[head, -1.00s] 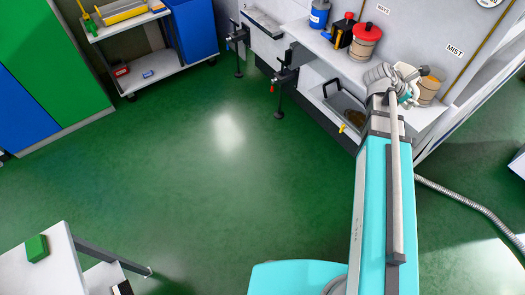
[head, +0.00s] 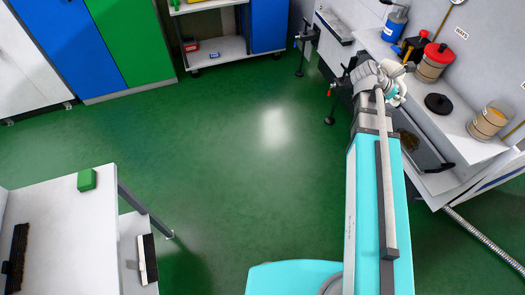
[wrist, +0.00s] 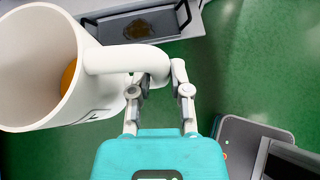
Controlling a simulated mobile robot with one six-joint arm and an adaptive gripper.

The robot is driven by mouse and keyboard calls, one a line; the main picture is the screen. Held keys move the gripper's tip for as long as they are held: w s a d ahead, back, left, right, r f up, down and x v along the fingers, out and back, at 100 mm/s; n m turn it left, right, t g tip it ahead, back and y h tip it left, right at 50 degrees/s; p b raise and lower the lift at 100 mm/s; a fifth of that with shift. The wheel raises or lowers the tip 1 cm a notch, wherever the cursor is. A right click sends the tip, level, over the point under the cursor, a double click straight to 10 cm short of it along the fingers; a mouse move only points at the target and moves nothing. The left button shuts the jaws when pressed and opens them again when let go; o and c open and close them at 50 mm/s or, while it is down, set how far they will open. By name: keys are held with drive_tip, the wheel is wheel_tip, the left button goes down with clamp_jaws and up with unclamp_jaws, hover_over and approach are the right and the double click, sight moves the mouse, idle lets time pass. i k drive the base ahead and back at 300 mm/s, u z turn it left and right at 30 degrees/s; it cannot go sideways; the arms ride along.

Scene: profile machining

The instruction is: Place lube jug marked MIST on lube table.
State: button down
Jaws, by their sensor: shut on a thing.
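A white jug (wrist: 102,95) with a thick handle fills the left of the wrist view, with its open mouth turned left and amber liquid inside. My gripper (wrist: 158,76) is shut on the jug's handle. A dark mark shows on the jug's side, too cut off to read. In the head view my gripper (head: 393,92) is out over the floor beside the right-hand shelf, and the arm end mostly hides the jug. I cannot tell which surface is the lube table; a white table (head: 75,225) stands at lower left, with a green block (head: 87,180) on it.
The right-hand shelf (head: 455,125) holds a blue container (head: 394,25), a red-lidded jar (head: 433,65), a black lid (head: 438,103) and an open amber jar (head: 488,122). Dark brushes lie at the lower left. A cart (head: 215,50) stands at the back. The green floor between is clear.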

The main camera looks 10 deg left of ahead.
sight(73, 262)
drive_tip(key=z, duration=0.85)
drive_tip(key=i, duration=0.1)
drive_tip(key=u, duration=2.5)
drive_tip(key=k, duration=0.55)
drive_tip(key=u, duration=0.05)
drive_tip(key=i, duration=0.45)
